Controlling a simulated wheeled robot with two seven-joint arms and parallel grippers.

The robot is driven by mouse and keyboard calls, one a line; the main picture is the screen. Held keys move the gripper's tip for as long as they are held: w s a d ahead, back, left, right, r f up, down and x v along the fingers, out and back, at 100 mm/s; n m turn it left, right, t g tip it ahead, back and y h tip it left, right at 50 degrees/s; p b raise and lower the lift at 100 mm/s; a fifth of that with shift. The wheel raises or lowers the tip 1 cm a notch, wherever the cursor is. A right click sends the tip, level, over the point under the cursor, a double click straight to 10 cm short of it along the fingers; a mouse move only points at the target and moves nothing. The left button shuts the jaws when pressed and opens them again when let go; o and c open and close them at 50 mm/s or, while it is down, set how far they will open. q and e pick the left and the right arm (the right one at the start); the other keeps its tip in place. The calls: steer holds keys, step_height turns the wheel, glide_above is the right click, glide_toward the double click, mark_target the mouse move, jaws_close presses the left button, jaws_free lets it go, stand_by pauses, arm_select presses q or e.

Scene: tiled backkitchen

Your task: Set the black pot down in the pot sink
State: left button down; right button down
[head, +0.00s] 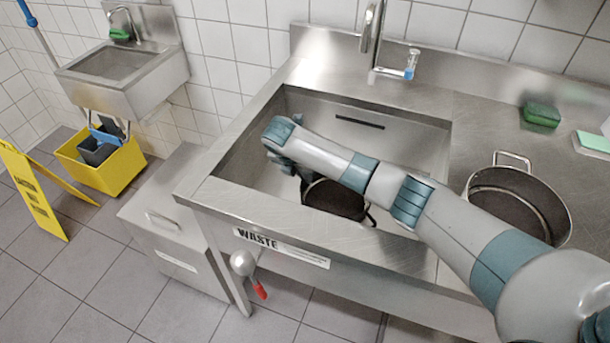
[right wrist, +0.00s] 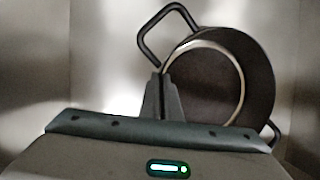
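The black pot (head: 336,200) is inside the steel pot sink (head: 237,187), near its front wall, partly hidden under my right arm. Its dark inside, pale rim and two loop handles show in the right wrist view (right wrist: 255,75). My right gripper (head: 285,160) is over the left part of the sink, at the pot's left side. In the wrist view its fingers (right wrist: 161,90) are close together at the pot's rim beside one handle, and look shut on it. I cannot tell whether the pot's base touches the sink floor. My left gripper is not in view.
A steel pot (head: 517,200) stands on the counter right of the sink. A tap (head: 370,30) rises behind the basin. A green sponge (head: 541,115) lies at the back right. A waste cabinet, yellow bucket (head: 100,165) and yellow floor sign (head: 35,190) are left.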

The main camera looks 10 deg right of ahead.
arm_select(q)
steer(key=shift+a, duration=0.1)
arm_select(e)
steer(key=c, duration=2)
jaws_free()
steer(key=shift+a+r, duration=0.1)
steer(key=shift+r, duration=0.1)
